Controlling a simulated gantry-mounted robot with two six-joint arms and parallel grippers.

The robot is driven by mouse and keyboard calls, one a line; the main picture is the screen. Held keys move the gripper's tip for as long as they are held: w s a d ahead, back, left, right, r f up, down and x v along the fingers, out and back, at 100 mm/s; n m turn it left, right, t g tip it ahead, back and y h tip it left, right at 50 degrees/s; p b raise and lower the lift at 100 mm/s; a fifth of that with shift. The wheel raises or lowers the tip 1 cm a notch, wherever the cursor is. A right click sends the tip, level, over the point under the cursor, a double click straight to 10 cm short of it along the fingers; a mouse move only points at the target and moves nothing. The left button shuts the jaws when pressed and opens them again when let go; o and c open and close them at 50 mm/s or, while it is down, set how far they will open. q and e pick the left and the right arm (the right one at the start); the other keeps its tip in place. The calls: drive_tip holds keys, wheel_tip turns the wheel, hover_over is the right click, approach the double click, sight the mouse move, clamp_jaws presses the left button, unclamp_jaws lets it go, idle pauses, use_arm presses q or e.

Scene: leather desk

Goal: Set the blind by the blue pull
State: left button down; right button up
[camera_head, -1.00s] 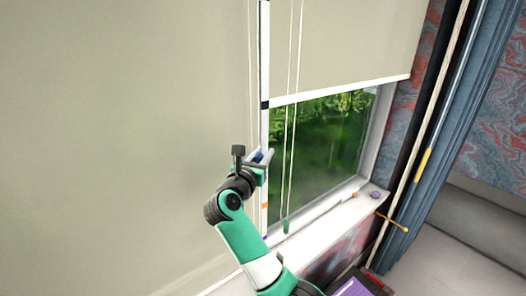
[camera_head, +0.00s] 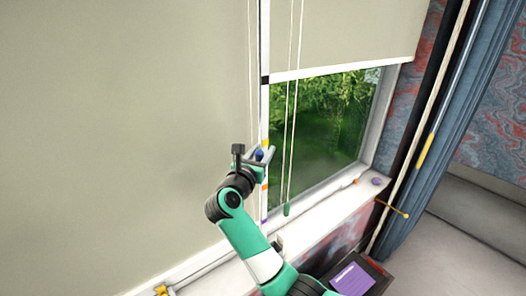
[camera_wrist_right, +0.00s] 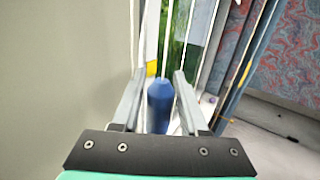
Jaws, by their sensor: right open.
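The blue pull (camera_head: 259,155) hangs on thin cords in front of the large left blind (camera_head: 120,130), beside the marked strip (camera_head: 265,210) on the window post. My right gripper (camera_head: 262,152) is open at the pull. In the right wrist view, the blue pull (camera_wrist_right: 160,105) stands between the two open fingers, with a gap on each side near the tips. The left blind hangs low, down near the sill. My left gripper is not in view.
A green pull (camera_head: 286,209) hangs on cords to the right, in front of the window. The right blind (camera_head: 345,35) is partly raised. The sill (camera_head: 330,212) holds a white wand and a purple knob (camera_head: 376,182). A blue curtain (camera_head: 425,150) hangs at the right.

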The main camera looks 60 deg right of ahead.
drive_tip(key=s+a+b, duration=0.1)
drive_tip(key=a+b, duration=0.1)
drive_tip(key=a, duration=0.9)
drive_tip(key=shift+a, duration=0.2)
